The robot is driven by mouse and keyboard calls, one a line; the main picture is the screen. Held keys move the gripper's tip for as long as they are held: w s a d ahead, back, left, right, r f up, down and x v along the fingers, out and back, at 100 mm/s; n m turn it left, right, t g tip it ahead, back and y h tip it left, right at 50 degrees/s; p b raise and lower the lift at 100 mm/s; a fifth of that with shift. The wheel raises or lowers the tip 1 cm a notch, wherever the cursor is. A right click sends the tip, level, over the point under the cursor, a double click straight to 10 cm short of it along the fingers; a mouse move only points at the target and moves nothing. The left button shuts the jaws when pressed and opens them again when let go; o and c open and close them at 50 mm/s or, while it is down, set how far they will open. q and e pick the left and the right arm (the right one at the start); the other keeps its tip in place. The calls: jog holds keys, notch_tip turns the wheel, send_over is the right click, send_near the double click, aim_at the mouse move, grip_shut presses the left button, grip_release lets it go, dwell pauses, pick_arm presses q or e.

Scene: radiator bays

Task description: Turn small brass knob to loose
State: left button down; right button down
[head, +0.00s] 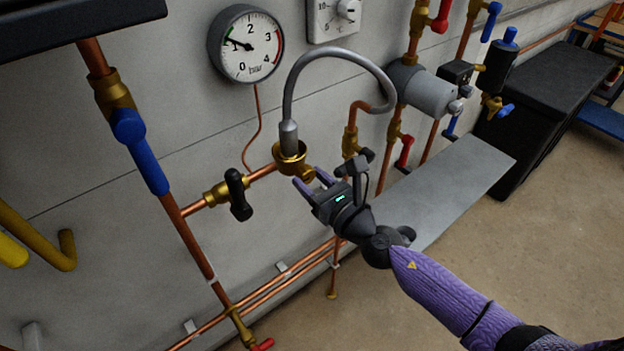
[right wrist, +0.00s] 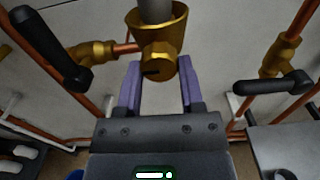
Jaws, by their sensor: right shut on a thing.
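The small brass knob (right wrist: 159,65) sits on the front of a brass cup-shaped fitting (head: 290,158) below a grey hose; a dark mark shows on its face. My right gripper (head: 314,181) comes from the lower right, its purple fingers at the knob. In the right wrist view the fingers (right wrist: 159,80) lie on either side of the knob, and the gripper is shut on it. In the head view the knob is partly hidden by the fingers. My left gripper is not in view.
A black-handled valve (head: 238,194) stands left of the fitting, on the copper pipe. A pressure gauge (head: 246,44) hangs above, near the grey hose (head: 340,52). Red-handled valves (head: 404,150) and a grey shelf (head: 450,185) are on the right. Open floor lies in front.

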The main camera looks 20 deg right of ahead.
jog(key=shift+f, duration=0.1)
dwell(0.3)
jog(key=shift+c, duration=1.2)
grip_release()
jog(key=b+v, duration=0.2)
jog(key=v, duration=0.8)
